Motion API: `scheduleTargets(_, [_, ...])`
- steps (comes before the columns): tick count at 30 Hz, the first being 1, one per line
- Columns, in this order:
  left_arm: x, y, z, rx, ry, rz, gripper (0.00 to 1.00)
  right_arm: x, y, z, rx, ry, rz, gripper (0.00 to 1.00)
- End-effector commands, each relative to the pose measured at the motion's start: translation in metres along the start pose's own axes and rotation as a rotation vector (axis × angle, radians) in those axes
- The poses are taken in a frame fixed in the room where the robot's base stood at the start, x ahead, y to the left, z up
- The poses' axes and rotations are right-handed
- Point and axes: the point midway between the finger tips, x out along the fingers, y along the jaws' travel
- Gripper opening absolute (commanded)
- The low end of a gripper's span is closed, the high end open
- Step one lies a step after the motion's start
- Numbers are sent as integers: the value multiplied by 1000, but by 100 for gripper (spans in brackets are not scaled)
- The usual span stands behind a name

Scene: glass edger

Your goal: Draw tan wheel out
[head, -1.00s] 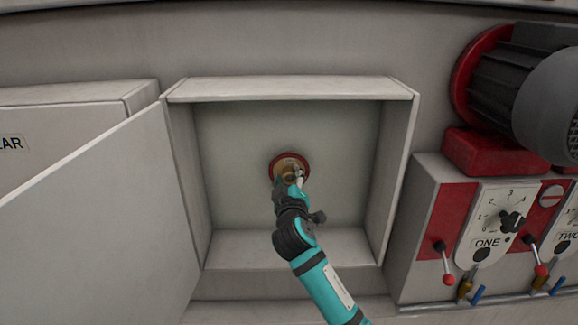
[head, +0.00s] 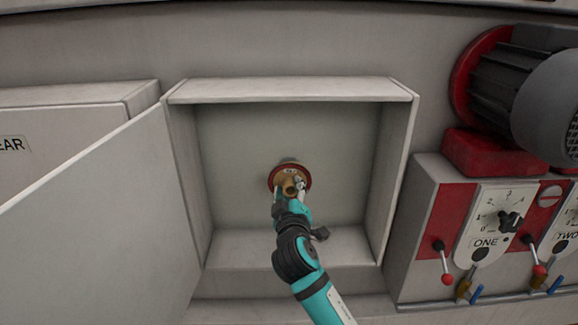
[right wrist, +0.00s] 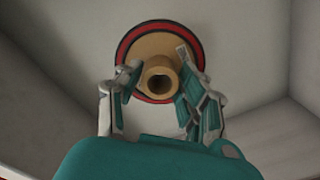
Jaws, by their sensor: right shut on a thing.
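The tan wheel (head: 291,182) is a round tan disc with a red and black rim and a hollow tan hub in front. It is inside the open box (head: 292,89), in front of the back wall, with a grey stub showing just above and behind it. In the right wrist view the wheel (right wrist: 160,45) faces me. My right gripper (head: 289,191) has a finger on each side of the hub and is shut on it; its fingers also show in the right wrist view (right wrist: 158,82). My left gripper is not in view.
The box's door (head: 95,215) stands open to the left. The box's side walls and floor surround my right arm. To the right are a red and grey control panel (head: 485,225) with levers and a motor (head: 520,80) above it.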

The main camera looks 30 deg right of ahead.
Motion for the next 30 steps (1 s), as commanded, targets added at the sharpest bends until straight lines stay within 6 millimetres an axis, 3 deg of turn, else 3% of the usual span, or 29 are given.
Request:
scheduleTargets(15, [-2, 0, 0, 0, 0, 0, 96, -24, 1, -2, 0, 4, 2, 0])
scheduleTargets(30, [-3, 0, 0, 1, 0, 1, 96, -33, 1, -2, 0, 4, 2, 0])
